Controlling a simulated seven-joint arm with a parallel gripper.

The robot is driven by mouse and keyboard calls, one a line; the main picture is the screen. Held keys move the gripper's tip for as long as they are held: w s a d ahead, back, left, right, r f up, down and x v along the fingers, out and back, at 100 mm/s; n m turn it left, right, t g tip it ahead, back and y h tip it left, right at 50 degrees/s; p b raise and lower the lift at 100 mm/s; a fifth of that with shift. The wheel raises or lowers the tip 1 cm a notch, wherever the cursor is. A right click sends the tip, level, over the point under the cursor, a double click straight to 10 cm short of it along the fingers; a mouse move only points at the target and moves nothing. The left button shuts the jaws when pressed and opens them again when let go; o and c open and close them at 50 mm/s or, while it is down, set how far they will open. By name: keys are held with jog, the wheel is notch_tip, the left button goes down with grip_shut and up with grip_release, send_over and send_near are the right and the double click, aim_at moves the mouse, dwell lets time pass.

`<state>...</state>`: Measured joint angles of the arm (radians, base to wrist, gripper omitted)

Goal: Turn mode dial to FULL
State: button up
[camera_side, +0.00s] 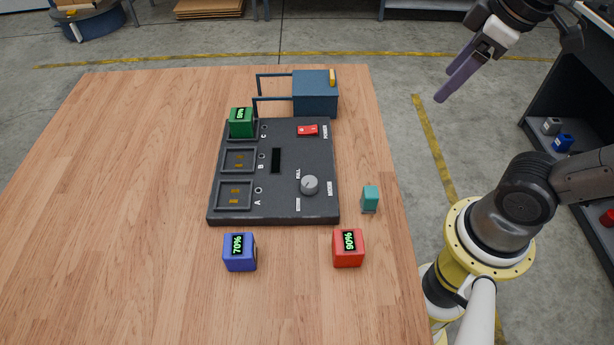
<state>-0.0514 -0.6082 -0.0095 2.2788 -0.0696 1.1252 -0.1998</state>
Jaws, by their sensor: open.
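The mode dial (310,185) is a round grey knob on the lower right of a dark charging panel (290,205). The word FULL is printed up and left of the dial, and other lettering lies around it. The dial's exact pointing is too small to tell. My gripper (449,92) has purple fingers and is open and empty. It is in the air at the upper right, beyond the table's right edge and well apart from the dial.
The panel has a red power switch (308,130) and bays A, B and C. A green block (240,128) sits in bay C. A blue block (240,258), a red block (348,254) and a teal block (370,198) stand nearby. A blue box (315,98) stands behind. The table's left is clear.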

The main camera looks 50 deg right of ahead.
jog(key=w+a+r+n+g, duration=0.2)
jog(key=w+a+n, duration=0.1)
jog(key=w, duration=0.3)
jog(key=n+g+h, duration=0.3)
jog(key=n, duration=0.3)
send_over(309, 182)
jog(key=w, duration=0.2)
notch_tip(309, 182, down, 6)
jog(key=r, duration=0.1)
jog(key=a+f+n, duration=0.2)
jog(key=a+f, duration=0.3)
jog(key=a, duration=0.1)
jog(key=shift+h, duration=0.4)
jog(key=x, duration=0.9)
jog(key=s+x, duration=0.1)
jog(key=x, duration=0.4)
jog(key=shift+d, duration=0.15)
jog(key=shift+w, duration=0.1)
grip_shut()
